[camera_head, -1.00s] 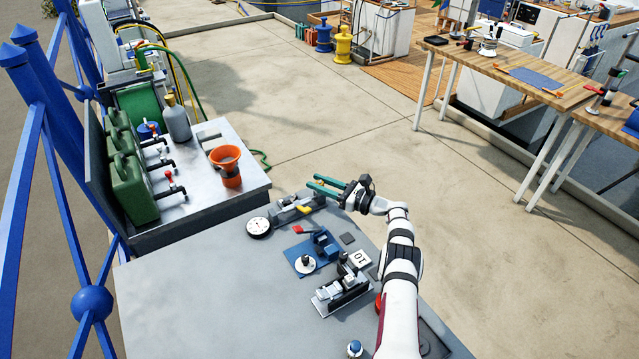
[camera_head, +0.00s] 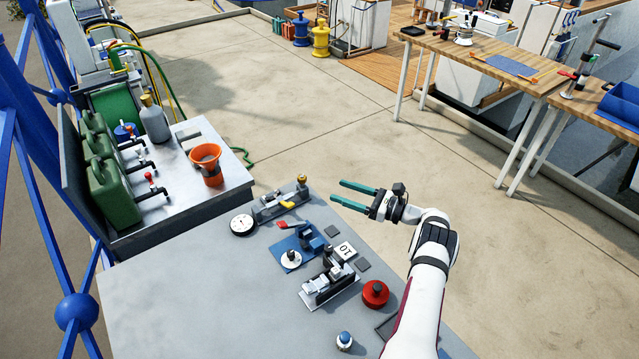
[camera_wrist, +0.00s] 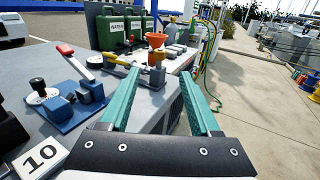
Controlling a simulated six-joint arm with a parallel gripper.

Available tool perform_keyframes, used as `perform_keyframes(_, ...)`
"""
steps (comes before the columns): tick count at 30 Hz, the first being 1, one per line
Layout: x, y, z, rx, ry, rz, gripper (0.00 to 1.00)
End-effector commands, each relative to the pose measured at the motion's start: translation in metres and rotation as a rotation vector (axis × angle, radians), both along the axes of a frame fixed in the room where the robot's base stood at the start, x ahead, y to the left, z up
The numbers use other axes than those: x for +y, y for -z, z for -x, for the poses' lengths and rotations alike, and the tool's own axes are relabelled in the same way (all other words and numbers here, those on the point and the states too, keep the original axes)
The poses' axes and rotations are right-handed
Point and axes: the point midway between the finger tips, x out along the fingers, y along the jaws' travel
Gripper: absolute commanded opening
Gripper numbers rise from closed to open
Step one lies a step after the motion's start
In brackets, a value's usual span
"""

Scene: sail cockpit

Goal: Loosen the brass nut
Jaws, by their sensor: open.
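A small brass-coloured piece (camera_head: 302,181), which looks like the brass nut, stands at the far end of a grey fixture (camera_head: 268,211) near the bench's far edge. A yellow lever (camera_head: 288,204) lies on the same fixture. My gripper (camera_head: 338,191) is open and empty, with two green fingers, in the air to the right of the fixture and beyond the bench edge. In the wrist view the brass piece (camera_wrist: 158,59) shows beyond the fingertips of my gripper (camera_wrist: 158,74), apart from them. The nut's thread and seat are too small to make out.
On the bench are a dial gauge (camera_head: 242,224), a blue plate fixture (camera_head: 290,254) with a red handle, a "10" card (camera_head: 344,250), a small vise (camera_head: 328,284) and a red knob (camera_head: 375,293). An orange funnel (camera_head: 206,165) stands on the neighbouring bench. Floor right of the bench is clear.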

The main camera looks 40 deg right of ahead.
Motion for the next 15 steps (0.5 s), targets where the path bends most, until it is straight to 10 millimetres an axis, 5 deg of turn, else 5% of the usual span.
perform_keyframes(6, -0.013, 0.000, 0.024, 0.000, 0.000, 0.000, 0.63)
perform_keyframes(15, -0.012, 0.000, 0.024, -0.002, 0.004, -0.003, 0.63)
